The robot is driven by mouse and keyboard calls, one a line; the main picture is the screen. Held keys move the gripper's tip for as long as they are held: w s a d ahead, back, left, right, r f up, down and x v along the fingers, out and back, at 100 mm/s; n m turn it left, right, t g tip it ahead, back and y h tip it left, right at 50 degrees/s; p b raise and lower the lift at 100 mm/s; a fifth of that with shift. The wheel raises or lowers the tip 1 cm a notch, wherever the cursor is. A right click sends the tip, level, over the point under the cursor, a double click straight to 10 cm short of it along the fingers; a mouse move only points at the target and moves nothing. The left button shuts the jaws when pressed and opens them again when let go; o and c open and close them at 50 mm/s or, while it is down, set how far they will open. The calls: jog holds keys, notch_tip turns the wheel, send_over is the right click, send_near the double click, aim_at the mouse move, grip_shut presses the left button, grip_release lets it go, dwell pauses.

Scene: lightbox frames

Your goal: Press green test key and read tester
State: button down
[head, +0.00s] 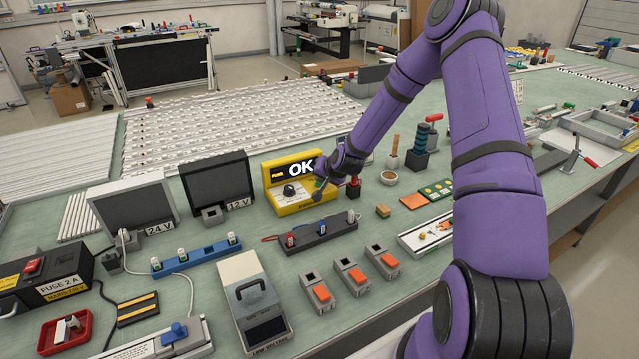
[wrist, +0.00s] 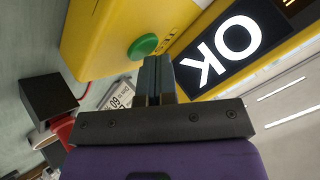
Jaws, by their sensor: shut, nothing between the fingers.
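The yellow tester (head: 285,208) stands on the bench, left of my forearm. Its dark display (head: 302,168) reads "OK" in white, with small orange lettering that looks like "FUSE" at its left. A dark knob is on its front. In the wrist view, the display (wrist: 222,45) also shows "OK", turned on its side. The round green test key (wrist: 142,46) is on the yellow face beside the display. My gripper (wrist: 158,62) is shut and empty, its fingertips close to the green key. I cannot tell whether they touch it. It also shows in the head view (head: 319,184).
A red-topped black block (head: 353,187) stands close right of my gripper. A dark fuse holder (head: 322,234) and several orange-key blocks (head: 322,293) lie in front.

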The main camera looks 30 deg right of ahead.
jog(key=shift+r, duration=0.95)
jog(key=shift+r, duration=2.45)
